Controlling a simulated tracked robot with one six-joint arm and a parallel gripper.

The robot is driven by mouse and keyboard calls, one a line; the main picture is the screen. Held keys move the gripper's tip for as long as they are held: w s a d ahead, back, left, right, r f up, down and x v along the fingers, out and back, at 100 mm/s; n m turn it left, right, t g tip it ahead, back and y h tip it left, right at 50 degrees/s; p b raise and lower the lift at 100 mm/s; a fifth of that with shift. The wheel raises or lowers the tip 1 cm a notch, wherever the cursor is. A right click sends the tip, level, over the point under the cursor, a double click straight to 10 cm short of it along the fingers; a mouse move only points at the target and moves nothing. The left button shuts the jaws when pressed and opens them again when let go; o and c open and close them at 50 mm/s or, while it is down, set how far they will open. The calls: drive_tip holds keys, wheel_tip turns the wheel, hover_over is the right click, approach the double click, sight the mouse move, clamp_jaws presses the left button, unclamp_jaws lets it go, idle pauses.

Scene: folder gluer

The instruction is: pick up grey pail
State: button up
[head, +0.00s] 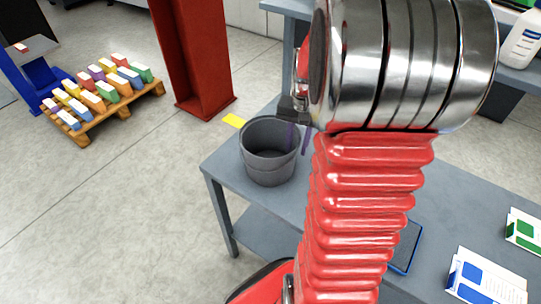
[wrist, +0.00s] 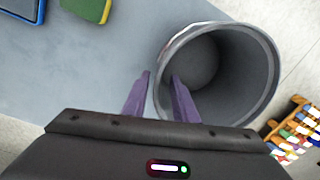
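The grey pail (head: 268,165) stands upright on the left corner of the grey table (head: 228,172). In the wrist view the pail (wrist: 235,85) shows its open mouth and empty inside. My gripper (head: 298,148) is at the pail's right rim in the head view, pointing down. In the wrist view my gripper (wrist: 160,77) has its two purple fingers apart, with the pail's wall between them. The right finger is inside the mouth and the left finger is outside. A gap shows between the left finger and the wall. The arm covers much of the table in the head view.
A blue-edged tray (head: 408,247) and white boxes (head: 484,276) lie on the table to the right. A red column (head: 192,55) stands behind the pail. A pallet of coloured boxes (head: 103,97) is on the floor at left. A white bottle (head: 521,42) stands on the far shelf.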

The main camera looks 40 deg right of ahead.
drive_tip(key=shift+w+a+f, duration=0.1)
drive_tip(key=shift+f, duration=2.5)
drive_tip(key=shift+c, duration=0.4)
clamp_jaws()
